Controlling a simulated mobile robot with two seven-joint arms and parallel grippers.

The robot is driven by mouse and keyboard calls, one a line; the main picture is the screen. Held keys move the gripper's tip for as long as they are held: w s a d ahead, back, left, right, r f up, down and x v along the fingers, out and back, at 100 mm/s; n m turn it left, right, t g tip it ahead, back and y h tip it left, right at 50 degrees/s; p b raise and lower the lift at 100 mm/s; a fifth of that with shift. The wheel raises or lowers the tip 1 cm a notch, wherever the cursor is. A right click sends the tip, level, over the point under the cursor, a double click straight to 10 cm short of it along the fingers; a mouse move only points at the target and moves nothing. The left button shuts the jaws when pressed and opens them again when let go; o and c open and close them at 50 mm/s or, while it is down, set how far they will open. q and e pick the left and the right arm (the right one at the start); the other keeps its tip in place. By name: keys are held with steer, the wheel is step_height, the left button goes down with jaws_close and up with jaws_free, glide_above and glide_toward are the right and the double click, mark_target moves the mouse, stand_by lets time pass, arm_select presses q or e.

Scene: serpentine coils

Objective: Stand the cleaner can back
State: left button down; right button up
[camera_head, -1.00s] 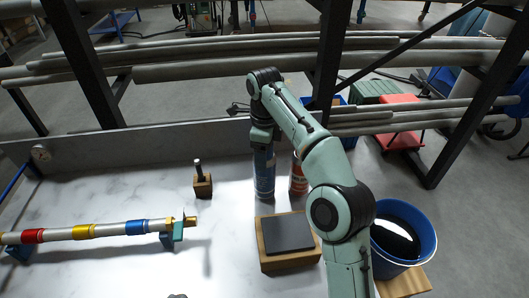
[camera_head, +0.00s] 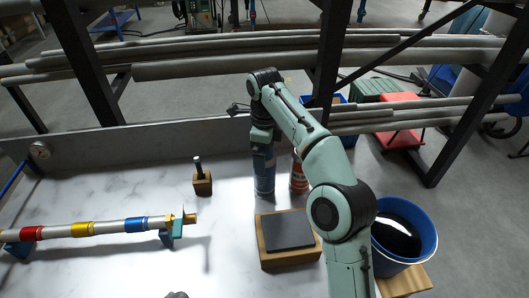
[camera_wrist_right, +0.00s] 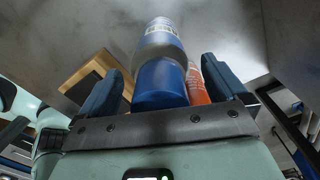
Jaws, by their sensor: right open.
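A blue can (camera_head: 264,178) stands upright on the marble-look bench, close to the back ledge. An orange-red can (camera_head: 298,178) stands just right of it, partly hidden by my right arm. My right gripper (camera_head: 263,150) points down over the blue can's top. In the right wrist view the blue can (camera_wrist_right: 160,84) lies between the open fingers (camera_wrist_right: 160,92), with gaps on both sides. The orange-red can (camera_wrist_right: 197,84) shows behind the right finger. I cannot tell which can is the cleaner.
A wooden block with a dark plate (camera_head: 288,232) sits in front of the cans. A small wooden holder (camera_head: 202,184) stands to the left. A banded pipe (camera_head: 100,228) rests on supports at left. A blue bucket (camera_head: 405,266) of dark liquid is at right.

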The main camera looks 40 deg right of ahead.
step_height(320, 180, up, 12)
steer(key=p, duration=0.6)
steer(key=shift+r+p, duration=0.1)
steer(key=shift+p, duration=0.2)
arm_select(q)
steer(key=w+r, duration=0.3)
steer(key=r, duration=0.4)
steer(key=shift+w+r+t, duration=0.25)
steer(key=shift+w+t, duration=0.05)
steer(key=shift+w, duration=0.05)
steer(key=shift+s, duration=0.15)
